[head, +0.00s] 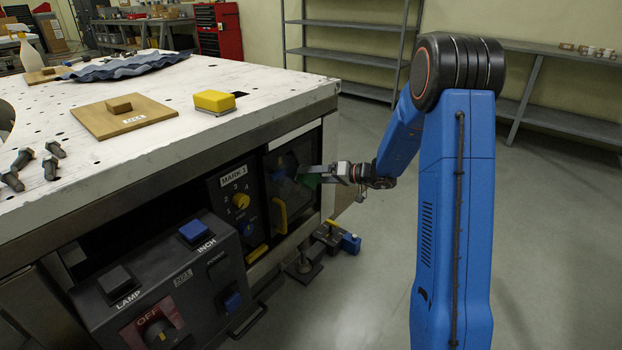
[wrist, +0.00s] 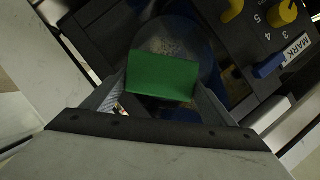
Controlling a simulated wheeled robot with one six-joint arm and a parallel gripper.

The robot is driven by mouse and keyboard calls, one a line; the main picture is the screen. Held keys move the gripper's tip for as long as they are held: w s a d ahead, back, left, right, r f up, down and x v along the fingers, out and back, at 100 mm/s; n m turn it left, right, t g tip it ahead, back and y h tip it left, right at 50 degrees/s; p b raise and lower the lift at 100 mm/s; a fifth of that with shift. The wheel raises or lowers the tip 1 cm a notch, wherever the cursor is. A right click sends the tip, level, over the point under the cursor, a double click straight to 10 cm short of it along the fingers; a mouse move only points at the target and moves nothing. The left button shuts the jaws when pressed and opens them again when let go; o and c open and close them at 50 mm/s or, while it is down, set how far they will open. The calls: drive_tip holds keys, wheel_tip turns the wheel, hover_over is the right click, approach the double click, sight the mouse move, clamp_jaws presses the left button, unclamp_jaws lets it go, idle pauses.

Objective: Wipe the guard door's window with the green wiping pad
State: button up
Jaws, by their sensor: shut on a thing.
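My gripper (head: 322,172) is shut on the green wiping pad (wrist: 162,75) at the side of the table. In the head view the pad (head: 310,181) shows only as a small green patch by the fingers. The guard door (head: 268,160) is in the table's side, right of the MARK 1 panel, with a yellow handle (head: 280,216) low on it. Its dark window (head: 287,161) is partly hidden by the gripper. In the wrist view a greyish, speckled part of the window (wrist: 168,38) shows just beyond the pad. I cannot tell if the pad touches it.
A control box (head: 165,285) juts out at front left. A yellow block (head: 214,101) and a wooden board (head: 122,117) lie on the tabletop (head: 180,75). Floor right of the table is mostly clear.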

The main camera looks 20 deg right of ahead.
drive_tip(key=shift+d, duration=0.1)
drive_tip(key=shift+s+d, duration=0.55)
drive_tip(key=shift+s, duration=0.25)
drive_tip(key=shift+s+d, duration=0.55)
drive_tip(key=shift+s, duration=0.25)
drive_tip(key=shift+s+d, duration=0.55)
drive_tip(key=shift+s, duration=0.25)
drive_tip(key=shift+s+d, duration=0.45)
drive_tip(key=shift+s, duration=0.15)
drive_tip(key=shift+s+d, duration=0.4)
drive_tip(key=shift+s, duration=0.2)
